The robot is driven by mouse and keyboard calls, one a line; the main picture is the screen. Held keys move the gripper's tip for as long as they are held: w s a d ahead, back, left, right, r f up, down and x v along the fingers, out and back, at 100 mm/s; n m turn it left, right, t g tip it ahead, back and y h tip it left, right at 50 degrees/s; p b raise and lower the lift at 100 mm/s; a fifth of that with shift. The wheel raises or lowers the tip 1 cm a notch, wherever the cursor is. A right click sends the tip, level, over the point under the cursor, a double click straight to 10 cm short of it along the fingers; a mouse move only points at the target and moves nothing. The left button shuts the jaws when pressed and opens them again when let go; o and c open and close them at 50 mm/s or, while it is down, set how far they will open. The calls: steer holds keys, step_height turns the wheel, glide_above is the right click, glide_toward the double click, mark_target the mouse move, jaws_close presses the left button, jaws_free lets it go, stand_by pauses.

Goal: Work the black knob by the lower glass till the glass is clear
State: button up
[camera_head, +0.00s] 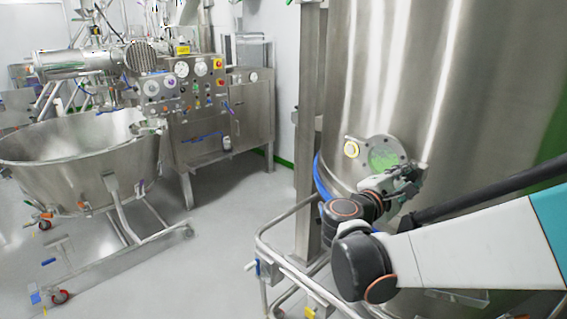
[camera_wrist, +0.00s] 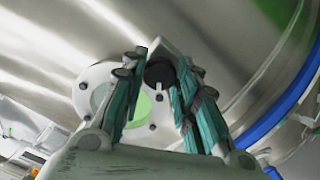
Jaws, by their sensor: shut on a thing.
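The round lower glass (camera_head: 384,156) sits in a bolted metal flange on the big steel vessel, and its pane looks pale green. In the wrist view the glass (camera_wrist: 102,97) is partly covered by my left finger. The black knob (camera_wrist: 160,72) is beside the glass, between my fingertips. My gripper (camera_wrist: 157,78) is shut on the knob, one teal finger on each side. In the head view my gripper (camera_head: 407,174) is at the lower right of the flange, and it hides the knob.
A steel post (camera_head: 309,130) and a rail (camera_head: 262,245) stand left of the vessel (camera_head: 440,70). A blue hose (camera_head: 318,178) curves along its edge. A wheeled steel bowl (camera_head: 70,150) is far left, with open floor between.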

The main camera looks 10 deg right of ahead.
steer(key=shift+f, duration=0.15)
stand_by(0.3)
steer(key=o, duration=1.1)
steer(key=shift+a, duration=0.1)
